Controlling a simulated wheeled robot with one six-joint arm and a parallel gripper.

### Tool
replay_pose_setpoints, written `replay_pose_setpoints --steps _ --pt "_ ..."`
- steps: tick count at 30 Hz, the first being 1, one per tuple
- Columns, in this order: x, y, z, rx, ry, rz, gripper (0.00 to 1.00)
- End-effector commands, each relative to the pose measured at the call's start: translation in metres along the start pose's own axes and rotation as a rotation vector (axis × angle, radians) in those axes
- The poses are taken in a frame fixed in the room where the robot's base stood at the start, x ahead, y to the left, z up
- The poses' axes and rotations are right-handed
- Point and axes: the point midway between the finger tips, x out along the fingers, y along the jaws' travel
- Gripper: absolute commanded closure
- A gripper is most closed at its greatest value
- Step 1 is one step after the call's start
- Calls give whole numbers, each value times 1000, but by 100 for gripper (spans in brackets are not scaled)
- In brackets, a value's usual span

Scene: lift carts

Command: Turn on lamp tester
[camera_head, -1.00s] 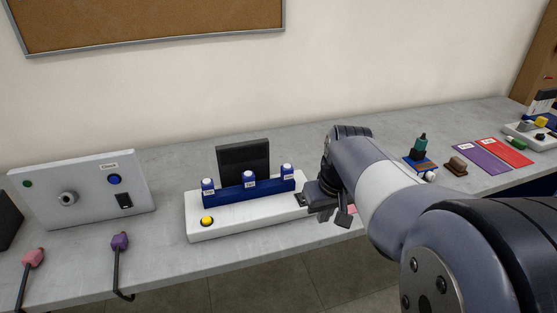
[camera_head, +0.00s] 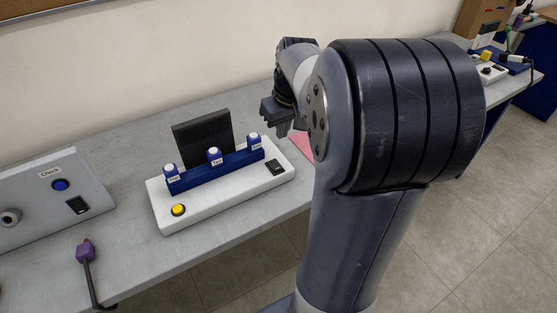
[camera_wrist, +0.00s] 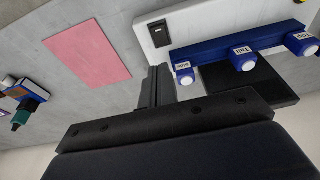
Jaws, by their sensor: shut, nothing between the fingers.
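The lamp tester is a white box (camera_head: 215,212) on the grey bench, with a blue rail (camera_head: 218,170) of three white-topped lamps. A black rocker switch (camera_head: 276,168) is at its right end and a yellow button (camera_head: 178,210) at its front left. A dark panel (camera_head: 203,139) stands behind the rail. My gripper (camera_head: 287,128) is shut and empty, beyond the switch end and apart from it. In the wrist view my gripper's fingers (camera_wrist: 158,85) point toward the tester's end, with the switch (camera_wrist: 158,33) just past the tips. Whether any lamp is lit is unclear.
A pink mat (camera_wrist: 87,52) lies flat beside the tester. A grey panel labelled Check (camera_head: 50,200) stands at the left, with a purple-ended cable (camera_head: 86,252) near it. My arm hides much of the bench at the right.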

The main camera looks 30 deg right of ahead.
Motion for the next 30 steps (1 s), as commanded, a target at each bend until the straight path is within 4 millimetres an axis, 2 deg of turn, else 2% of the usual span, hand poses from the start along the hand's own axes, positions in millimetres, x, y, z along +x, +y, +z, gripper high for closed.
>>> replay_pose_setpoints --steps 12,18,24,30 --pt "82 -1 1 0 -6 -2 100" --pt "112 0 9 0 -4 -1 100" --pt "126 0 14 1 -1 0 100" --pt "129 0 14 0 0 0 100"
